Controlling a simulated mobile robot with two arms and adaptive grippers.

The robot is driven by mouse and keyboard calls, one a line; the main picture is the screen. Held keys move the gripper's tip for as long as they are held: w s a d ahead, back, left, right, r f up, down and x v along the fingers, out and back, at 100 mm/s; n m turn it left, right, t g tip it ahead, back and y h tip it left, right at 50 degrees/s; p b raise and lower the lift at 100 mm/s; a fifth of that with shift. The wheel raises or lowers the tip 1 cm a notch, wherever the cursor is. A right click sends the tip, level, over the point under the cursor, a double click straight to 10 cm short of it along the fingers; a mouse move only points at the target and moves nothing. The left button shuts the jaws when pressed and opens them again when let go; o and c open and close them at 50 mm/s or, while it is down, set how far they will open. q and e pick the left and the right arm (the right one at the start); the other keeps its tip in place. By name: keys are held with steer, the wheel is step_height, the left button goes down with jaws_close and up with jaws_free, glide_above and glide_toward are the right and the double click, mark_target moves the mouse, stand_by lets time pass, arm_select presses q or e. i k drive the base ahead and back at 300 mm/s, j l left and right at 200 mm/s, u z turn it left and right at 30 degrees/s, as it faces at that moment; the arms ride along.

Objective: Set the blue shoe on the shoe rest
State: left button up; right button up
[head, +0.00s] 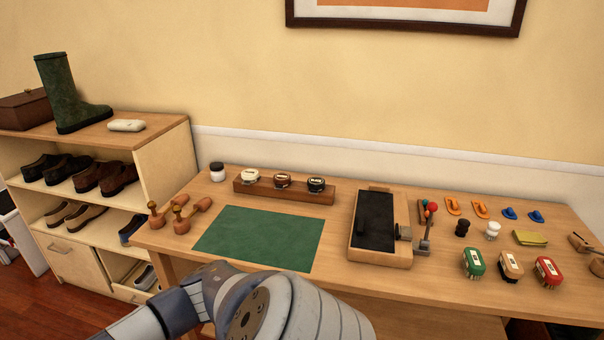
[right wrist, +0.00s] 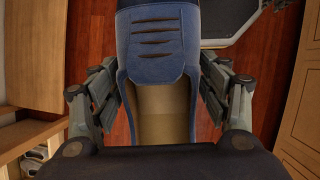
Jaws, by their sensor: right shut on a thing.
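The blue shoe (right wrist: 157,42) shows in the right wrist view, with dark slits across its upper and a tan inside. My right gripper (right wrist: 160,85) is shut on it, with one finger on each side near the opening. The shoe hangs above the reddish wood floor. In the head view, a wooden block with a black top (head: 374,222), which looks like the shoe rest, stands on the table with its top bare. One of my arms crosses the bottom of the head view, but its gripper and the held shoe are hidden there. My left gripper is not seen.
A green mat (head: 258,238) lies clear on the table. A wooden rack with several jars (head: 283,192) stands behind it, shoe trees (head: 180,214) to its left. Several brushes (head: 510,265) stand to the right. A shelf of shoes (head: 90,145) is at the left.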

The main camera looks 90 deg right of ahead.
mark_target(379, 214)
steer(key=i+z, duration=0.15)
steer(key=z, duration=0.25)
steer(key=i+z, duration=0.15)
steer(key=z, duration=0.25)
steer(key=i+j+z, duration=0.1)
steer(key=z, duration=0.3)
steer(key=j, duration=0.05)
